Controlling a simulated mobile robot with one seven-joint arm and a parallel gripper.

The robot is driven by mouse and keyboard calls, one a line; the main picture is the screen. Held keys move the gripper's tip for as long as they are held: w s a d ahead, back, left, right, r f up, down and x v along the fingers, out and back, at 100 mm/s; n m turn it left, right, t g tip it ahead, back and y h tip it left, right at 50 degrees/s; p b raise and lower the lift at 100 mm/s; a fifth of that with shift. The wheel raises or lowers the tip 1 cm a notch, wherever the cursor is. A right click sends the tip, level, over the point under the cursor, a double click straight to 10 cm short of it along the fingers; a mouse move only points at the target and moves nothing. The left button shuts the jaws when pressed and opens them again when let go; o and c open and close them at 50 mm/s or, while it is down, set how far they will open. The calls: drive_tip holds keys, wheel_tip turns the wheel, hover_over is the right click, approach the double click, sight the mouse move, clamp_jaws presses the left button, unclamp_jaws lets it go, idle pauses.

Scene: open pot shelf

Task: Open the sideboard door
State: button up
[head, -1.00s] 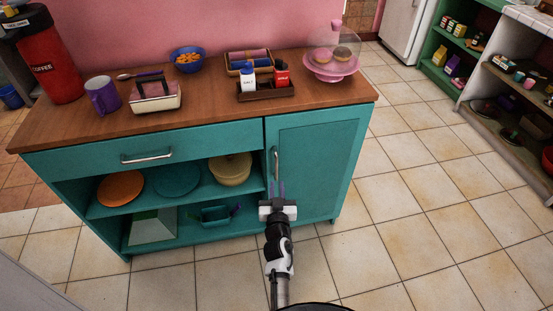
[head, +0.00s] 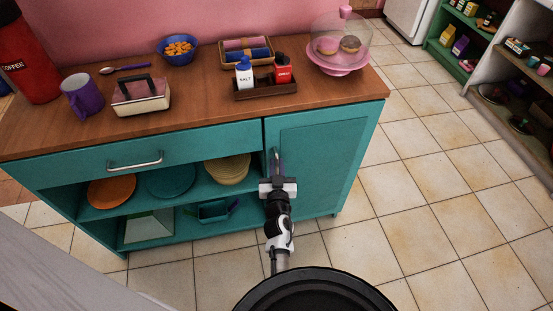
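The teal sideboard (head: 190,139) stands in front of me with a wooden top. Its door (head: 318,165) is on the right side and looks closed. A metal vertical bar handle (head: 275,157) is near the door's left edge. The handle's lower end is partly hidden by my gripper.
A drawer handle (head: 135,162) and open shelves with plates, a yellow pot (head: 227,171) and a teal container (head: 213,211) are left of the door. Tiled floor (head: 425,200) is free on the right. A cake stand (head: 338,62) stands on the top's right end.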

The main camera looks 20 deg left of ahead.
drive_tip(key=shift+w, duration=0.15)
drive_tip(key=shift+c, duration=0.5)
clamp_jaws()
